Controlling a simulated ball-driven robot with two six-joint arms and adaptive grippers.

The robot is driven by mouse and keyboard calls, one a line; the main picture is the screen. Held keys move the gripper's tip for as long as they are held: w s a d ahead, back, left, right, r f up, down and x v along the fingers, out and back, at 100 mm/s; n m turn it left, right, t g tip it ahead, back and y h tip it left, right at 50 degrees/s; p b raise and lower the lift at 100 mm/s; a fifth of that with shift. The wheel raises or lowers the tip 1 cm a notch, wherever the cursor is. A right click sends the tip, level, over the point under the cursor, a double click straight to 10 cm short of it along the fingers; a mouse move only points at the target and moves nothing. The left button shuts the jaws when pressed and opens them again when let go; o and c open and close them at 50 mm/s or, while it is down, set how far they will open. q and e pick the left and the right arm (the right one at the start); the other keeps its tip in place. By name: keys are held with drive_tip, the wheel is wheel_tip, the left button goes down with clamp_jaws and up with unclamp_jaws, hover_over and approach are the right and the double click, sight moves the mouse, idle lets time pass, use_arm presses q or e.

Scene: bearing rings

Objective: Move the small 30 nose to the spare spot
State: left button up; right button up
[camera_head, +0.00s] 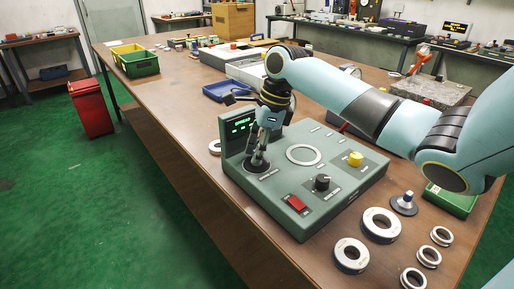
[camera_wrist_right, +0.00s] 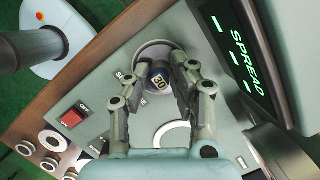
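The small nose with a blue top marked 30 (camera_wrist_right: 158,78) stands in a round grey seat (camera_wrist_right: 152,52) on the green machine's panel in the right wrist view. My right gripper (camera_wrist_right: 160,80) points down at it, with one finger on each side. The fingers look apart, with small gaps beside the blue top. In the head view my right gripper (camera_head: 258,160) is over the left end of the panel and hides the nose. My left gripper is not in view.
The green machine (camera_head: 310,180) has a display reading SPREAD, a red switch (camera_head: 296,203), a black knob (camera_head: 321,183), a yellow knob (camera_head: 355,159) and a pale ring (camera_head: 304,154). Several steel rings (camera_head: 381,225) lie in front right. A blue tray (camera_head: 228,91) lies behind.

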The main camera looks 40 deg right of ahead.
drive_tip(key=o, duration=0.5)
drive_tip(key=shift+c, duration=0.2)
drive_tip(key=v, duration=1.2)
